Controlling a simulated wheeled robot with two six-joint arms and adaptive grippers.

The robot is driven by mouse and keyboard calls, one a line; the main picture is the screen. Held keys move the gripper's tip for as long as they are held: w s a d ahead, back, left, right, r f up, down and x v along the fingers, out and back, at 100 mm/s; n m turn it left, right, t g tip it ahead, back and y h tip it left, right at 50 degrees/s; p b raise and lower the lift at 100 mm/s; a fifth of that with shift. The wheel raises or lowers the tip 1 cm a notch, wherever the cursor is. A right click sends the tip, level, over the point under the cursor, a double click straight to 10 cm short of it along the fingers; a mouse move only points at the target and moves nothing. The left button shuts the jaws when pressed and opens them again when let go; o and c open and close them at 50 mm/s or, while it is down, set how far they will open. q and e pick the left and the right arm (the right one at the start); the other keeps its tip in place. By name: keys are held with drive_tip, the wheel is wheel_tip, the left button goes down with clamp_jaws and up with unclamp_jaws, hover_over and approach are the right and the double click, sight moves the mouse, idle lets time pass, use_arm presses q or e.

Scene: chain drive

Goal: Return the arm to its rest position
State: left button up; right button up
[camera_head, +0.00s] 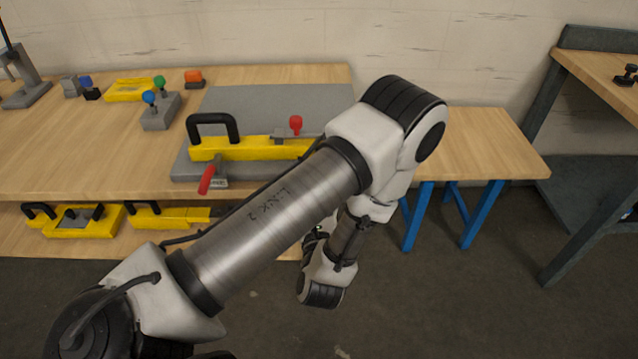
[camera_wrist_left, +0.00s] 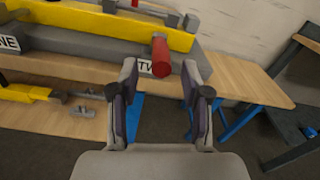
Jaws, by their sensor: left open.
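My left arm (camera_head: 270,235) comes in from the lower left, crosses in front of the bench and bends down at the right. Its gripper is mostly hidden behind my own wrist links in the head view. In the left wrist view my left gripper (camera_wrist_left: 161,95) is open, with nothing between its fingers. A red cylindrical handle (camera_wrist_left: 161,56) stands beyond the fingertips, in front of a grey fixture edge with a partly hidden label. My right gripper is in neither view.
A grey fixture plate (camera_head: 270,100) with a yellow bar (camera_head: 232,150), a black handle (camera_head: 190,125) and red levers lies on the wooden bench (camera_head: 60,160). Yellow parts (camera_head: 170,216) sit on a lower shelf. A blue-legged table (camera_head: 480,145) stands right; floor in front is clear.

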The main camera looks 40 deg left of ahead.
use_arm(q)
drive_tip(key=v, duration=0.3)
idle(0.5)
